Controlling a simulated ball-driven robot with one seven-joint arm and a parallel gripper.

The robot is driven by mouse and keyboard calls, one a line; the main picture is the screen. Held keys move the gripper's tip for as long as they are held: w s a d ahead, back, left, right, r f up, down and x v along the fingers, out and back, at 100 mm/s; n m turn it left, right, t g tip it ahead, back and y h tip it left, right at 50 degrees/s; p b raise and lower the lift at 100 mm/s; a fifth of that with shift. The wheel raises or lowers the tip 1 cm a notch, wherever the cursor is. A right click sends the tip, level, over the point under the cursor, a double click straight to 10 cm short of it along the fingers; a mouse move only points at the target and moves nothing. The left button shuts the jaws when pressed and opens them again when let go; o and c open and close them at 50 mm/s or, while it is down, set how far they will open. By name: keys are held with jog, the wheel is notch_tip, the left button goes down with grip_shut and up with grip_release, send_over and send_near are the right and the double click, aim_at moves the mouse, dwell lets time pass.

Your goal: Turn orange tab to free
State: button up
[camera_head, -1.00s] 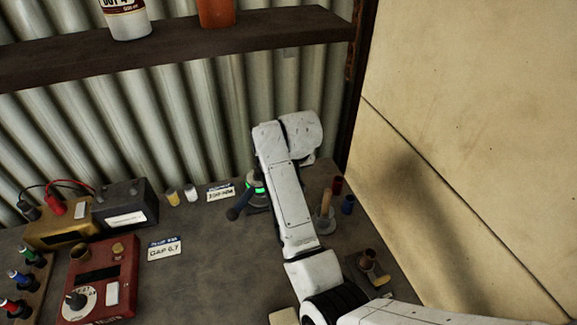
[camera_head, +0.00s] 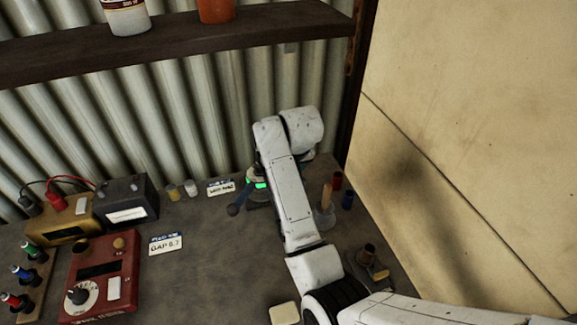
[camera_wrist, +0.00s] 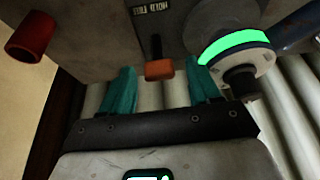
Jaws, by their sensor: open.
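The orange tab (camera_wrist: 160,69) shows at the upper middle of the wrist view, under a small upside-down label reading HOLD and FREE (camera_wrist: 148,20) on a grey-brown surface. My gripper (camera_wrist: 160,75) is open, with one teal finger on each side of the tab. Gaps show between the tab and both fingers, and nothing is held. In the head view my white arm hides the gripper and the tab. A grey round fixture with a glowing green ring (camera_wrist: 235,45) and a dark handle is close beside the right finger; its green ring also shows in the head view (camera_head: 257,184).
A dark red cylinder (camera_wrist: 31,37) is at the wrist view's upper left. In the head view, a red meter box (camera_head: 104,275) and a black box (camera_head: 125,205) stand left. A wooden-handled tool (camera_head: 326,208) is right of my arm. The bench (camera_head: 215,270) is bare mid-front.

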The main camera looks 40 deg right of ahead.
jog(key=shift+r, duration=0.1)
jog(key=b+v, duration=0.1)
jog(key=v, duration=0.9)
jog(key=shift+s+r, duration=0.15)
jog(key=shift+r, duration=0.15)
